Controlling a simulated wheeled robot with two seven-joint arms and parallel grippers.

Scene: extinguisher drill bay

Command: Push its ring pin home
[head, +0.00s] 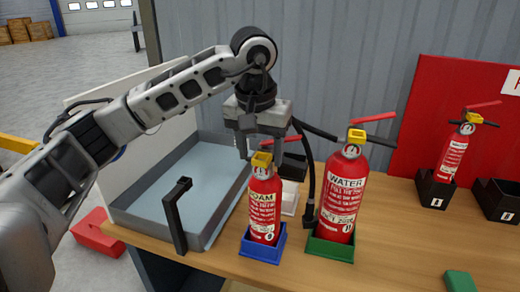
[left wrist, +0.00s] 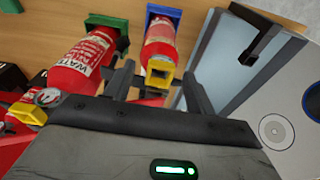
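A small red FOAM extinguisher (head: 263,212) stands upright in a blue holder (head: 262,247) near the table's front edge. A yellow part (head: 262,160) sits at its head, below a red lever; whether this is the ring pin I cannot tell. The extinguisher (left wrist: 159,32) and yellow part (left wrist: 160,72) also show in the left wrist view. My left gripper (head: 262,152) is over the extinguisher's head. In the left wrist view its fingers (left wrist: 158,88) are apart, one on each side of the yellow part. My right gripper is in neither view.
A larger WATER extinguisher (head: 342,200) stands in a green holder (head: 330,249) just to the right. A grey tray (head: 125,212) with a black upright handle (head: 176,215) lies left. Another extinguisher (head: 452,157) stands in a black holder at far right.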

